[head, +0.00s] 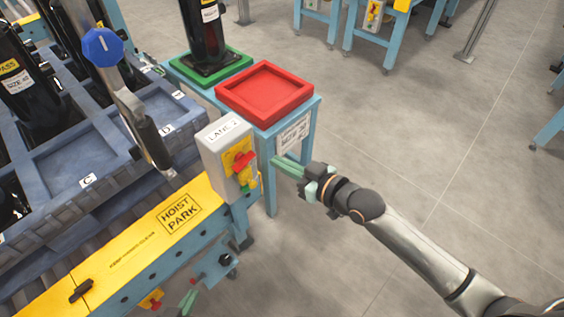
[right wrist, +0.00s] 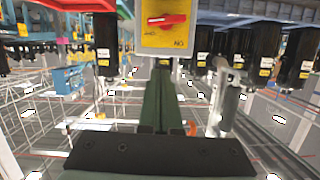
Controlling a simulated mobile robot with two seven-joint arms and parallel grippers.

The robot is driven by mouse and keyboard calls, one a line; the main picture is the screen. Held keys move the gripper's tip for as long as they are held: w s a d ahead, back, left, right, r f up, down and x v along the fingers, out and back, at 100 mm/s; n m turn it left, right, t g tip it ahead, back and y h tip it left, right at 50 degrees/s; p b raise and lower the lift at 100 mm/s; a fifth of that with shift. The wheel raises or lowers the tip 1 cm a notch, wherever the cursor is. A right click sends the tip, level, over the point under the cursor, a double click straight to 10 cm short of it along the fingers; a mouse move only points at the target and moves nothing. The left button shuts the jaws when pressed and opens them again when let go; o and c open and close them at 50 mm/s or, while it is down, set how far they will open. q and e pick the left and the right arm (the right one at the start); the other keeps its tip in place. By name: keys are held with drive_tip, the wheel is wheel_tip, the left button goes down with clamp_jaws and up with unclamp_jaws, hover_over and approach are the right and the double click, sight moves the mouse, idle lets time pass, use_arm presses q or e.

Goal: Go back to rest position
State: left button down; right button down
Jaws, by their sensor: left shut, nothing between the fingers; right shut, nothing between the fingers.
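My right gripper (head: 285,165) has green fingers, shut and empty, in the air just right of the grey LANE 2 switch box (head: 213,150). In the right wrist view its fingers (right wrist: 160,105) point towards the yellow switch plate (right wrist: 166,38), apart from it as far as I can tell. A red rotary switch (head: 243,163) sits on that box; its handle (right wrist: 167,20) lies roughly level in the wrist view. My left gripper (head: 188,301) shows only as green fingertips at the bottom edge, below the yellow rail. It is shut and empty; its arm is out of view.
The yellow HOIST PARK rail (head: 140,243) and blue-grey pallet (head: 85,160) with black compressors fill the left. A hoist handle (head: 150,135) hangs over the pallet. A stand holds an empty red tray (head: 264,92) and a green tray (head: 175,72) with a compressor. Floor at right is clear.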

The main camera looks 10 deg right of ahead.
idle(0.4)
drive_tip(key=s+d+f+m+g+h, duration=0.1)
drive_tip(key=s+d+f+m+h, duration=0.1)
drive_tip(key=s+f, duration=0.7)
drive_tip(key=s+d+f+m+g+h, duration=0.1)
drive_tip(key=s+d+f+h, duration=0.3)
drive_tip(key=s+f, duration=0.6)
drive_tip(key=shift+s+d+f+m+g+h, duration=0.2)
drive_tip(key=shift+s+d+m+g+h, duration=0.25)
drive_tip(key=shift+d+m, duration=0.5)
drive_tip(key=shift+s, duration=0.1)
